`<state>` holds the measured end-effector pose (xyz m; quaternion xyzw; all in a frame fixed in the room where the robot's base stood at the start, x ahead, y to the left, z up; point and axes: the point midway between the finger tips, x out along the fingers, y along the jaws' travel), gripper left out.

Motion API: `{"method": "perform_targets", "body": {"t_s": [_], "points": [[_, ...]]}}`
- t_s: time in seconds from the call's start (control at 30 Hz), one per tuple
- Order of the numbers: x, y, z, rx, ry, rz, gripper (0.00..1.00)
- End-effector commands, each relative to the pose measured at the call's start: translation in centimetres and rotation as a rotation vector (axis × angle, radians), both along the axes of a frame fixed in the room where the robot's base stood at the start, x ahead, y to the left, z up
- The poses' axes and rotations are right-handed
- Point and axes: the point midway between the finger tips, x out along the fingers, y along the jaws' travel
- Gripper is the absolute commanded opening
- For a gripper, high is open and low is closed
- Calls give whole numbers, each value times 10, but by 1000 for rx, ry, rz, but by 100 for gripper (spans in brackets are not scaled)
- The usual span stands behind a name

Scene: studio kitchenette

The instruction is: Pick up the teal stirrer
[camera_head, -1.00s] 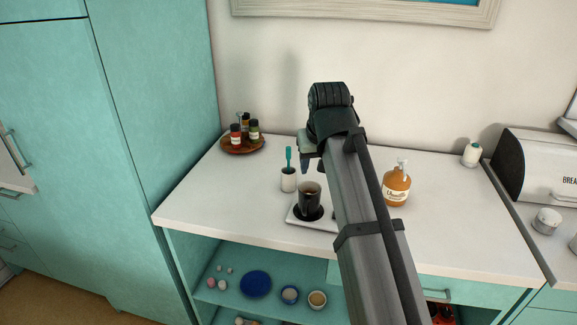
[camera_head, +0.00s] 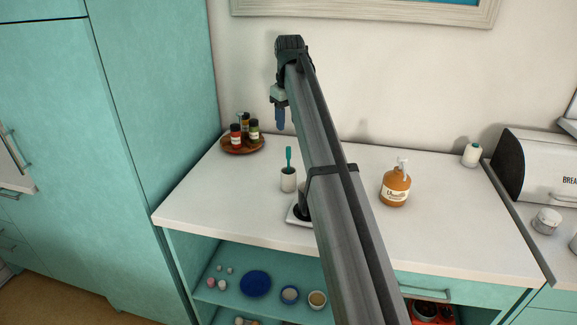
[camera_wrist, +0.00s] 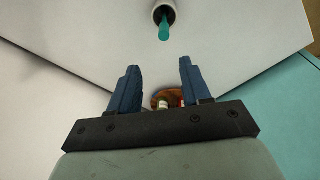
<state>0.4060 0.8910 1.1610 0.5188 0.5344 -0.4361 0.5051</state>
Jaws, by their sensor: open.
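The teal stirrer (camera_head: 289,157) stands upright in a small white cup (camera_head: 289,180) on the white counter. In the wrist view the stirrer (camera_wrist: 164,30) and the cup (camera_wrist: 157,9) show at the top edge, beyond the fingertips. My gripper (camera_head: 280,125) hangs above the counter, apart from the stirrer and higher than it. In the wrist view its two blue fingers (camera_wrist: 158,68) are spread with nothing between their tips.
A wooden tray (camera_head: 258,149) with several small bottles is at the back left. An amber soap bottle (camera_head: 395,187) stands right of my arm. My arm hides the dark mug and most of its white tray (camera_head: 294,217). A teal cabinet (camera_head: 160,100) borders the left.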

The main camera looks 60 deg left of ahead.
Motion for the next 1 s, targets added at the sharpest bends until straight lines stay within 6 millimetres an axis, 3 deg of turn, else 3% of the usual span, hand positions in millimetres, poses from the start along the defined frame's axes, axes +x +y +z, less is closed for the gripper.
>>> {"method": "perform_targets", "body": {"t_s": [0.07, 0.3, 0.57, 0.77, 1.0], "points": [[2, 5, 5, -40, 5, 118, 48], [-5, -11, 4, -118, 20, 428, 48], [-6, -13, 0, -126, 18, 543, 48], [-6, -14, -20, -127, 18, 544, 48], [-6, -14, -61, -127, 18, 542, 48]]}}
